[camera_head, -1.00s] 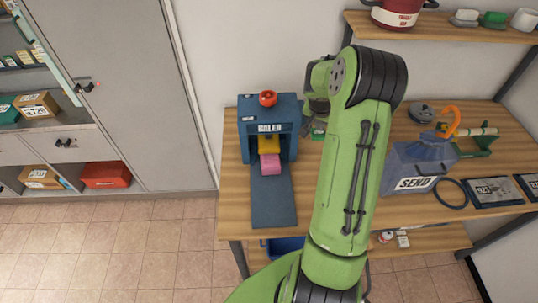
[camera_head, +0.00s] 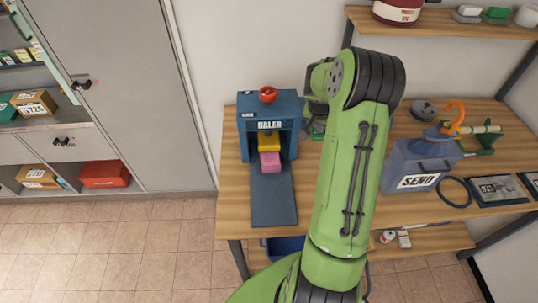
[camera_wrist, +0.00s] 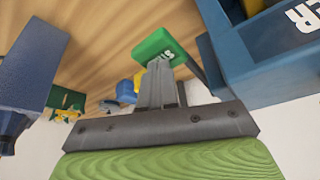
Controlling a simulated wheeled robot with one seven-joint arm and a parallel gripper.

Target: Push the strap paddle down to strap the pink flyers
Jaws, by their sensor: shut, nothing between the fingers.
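The blue baler (camera_head: 287,106) stands on the left of the wooden bench. The pink flyers (camera_head: 270,162) lie in its mouth, below a yellow block (camera_head: 268,143). The green strap paddle (camera_wrist: 158,44) sticks out beside the baler's blue body (camera_wrist: 270,70) in the wrist view. In the head view only a sliver of it shows beside my arm. My gripper (camera_wrist: 160,68) is shut and empty, with its fingertips right at the paddle; I cannot tell whether they touch. In the head view my gripper is hidden behind my arm.
A blue SEND box (camera_head: 418,168) stands on the bench right of my arm, with a dark ring (camera_head: 454,191) beside it. A red knob (camera_head: 268,94) tops the baler. A blue tongue (camera_head: 272,200) runs forward from its mouth. A grey cabinet (camera_head: 140,90) stands at left.

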